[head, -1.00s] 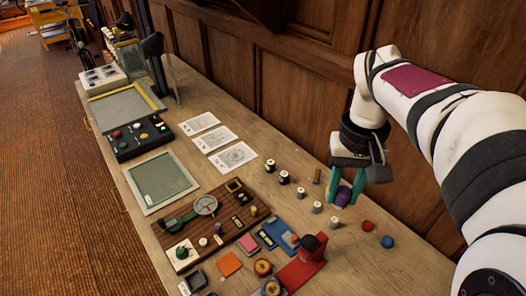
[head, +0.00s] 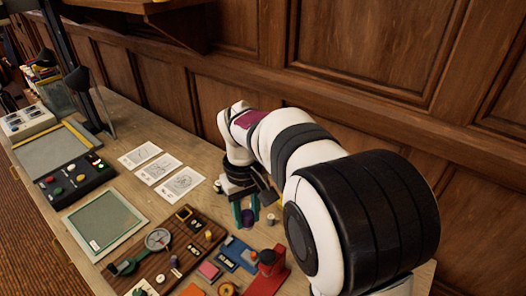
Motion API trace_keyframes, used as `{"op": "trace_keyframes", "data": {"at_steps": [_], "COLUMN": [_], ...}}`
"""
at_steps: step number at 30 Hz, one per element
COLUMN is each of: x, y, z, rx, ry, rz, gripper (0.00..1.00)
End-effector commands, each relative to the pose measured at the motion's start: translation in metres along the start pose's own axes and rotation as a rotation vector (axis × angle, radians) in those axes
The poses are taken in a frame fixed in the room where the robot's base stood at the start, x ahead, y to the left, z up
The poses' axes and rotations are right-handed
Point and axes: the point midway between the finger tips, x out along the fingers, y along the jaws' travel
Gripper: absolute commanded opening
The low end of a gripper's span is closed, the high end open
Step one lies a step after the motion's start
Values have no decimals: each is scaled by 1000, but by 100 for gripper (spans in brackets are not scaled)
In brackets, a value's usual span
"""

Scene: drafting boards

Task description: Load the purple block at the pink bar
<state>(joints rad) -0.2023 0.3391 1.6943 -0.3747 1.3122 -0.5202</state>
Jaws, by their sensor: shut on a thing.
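My gripper (head: 245,216) is shut on a small purple block (head: 248,217). It holds the block low over the bench, to the right of the brown slatted board (head: 150,284). My arm and the fingers hide part of the block, and I cannot tell its exact height. A flat pink piece (head: 209,269) lies at the board's right edge, left of and nearer than my gripper. I cannot tell whether this is the pink bar. Another small purple piece (head: 174,261) stands on the board.
A blue tray (head: 239,254) and a red stand (head: 269,270) are close in front of my gripper. A grey peg (head: 271,219) stands just right of it. White cards (head: 160,168) lie behind left. My arm hides the bench to the right.

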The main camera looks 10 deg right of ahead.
Motion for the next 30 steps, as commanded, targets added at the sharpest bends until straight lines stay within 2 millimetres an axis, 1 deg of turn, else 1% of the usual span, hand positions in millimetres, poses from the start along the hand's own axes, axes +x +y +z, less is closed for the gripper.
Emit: {"op": "trace_keyframes", "data": {"at_steps": [1, 3, 6, 9, 10, 13, 24, 27, 30], "x": [20, 47, 79, 99, 103, 112, 158, 165, 168], "y": [-19, -44, -75, -95, -99, -106, -106, -106, -106], "z": [-10, -22, -33, -38, -39, -40, -40, -40, -40], "rx": [-79, -188, -313, -391, -404, -429, -430, -429, -429], "ry": [-7, -6, -1, 4, 4, 6, 6, 6, 8], "rz": [-2, -2, -3, -4, -5, -5, -4, -5, -5], "gripper": [0, 0, 0, 0, 0, 0, 0, 0, 0]}}
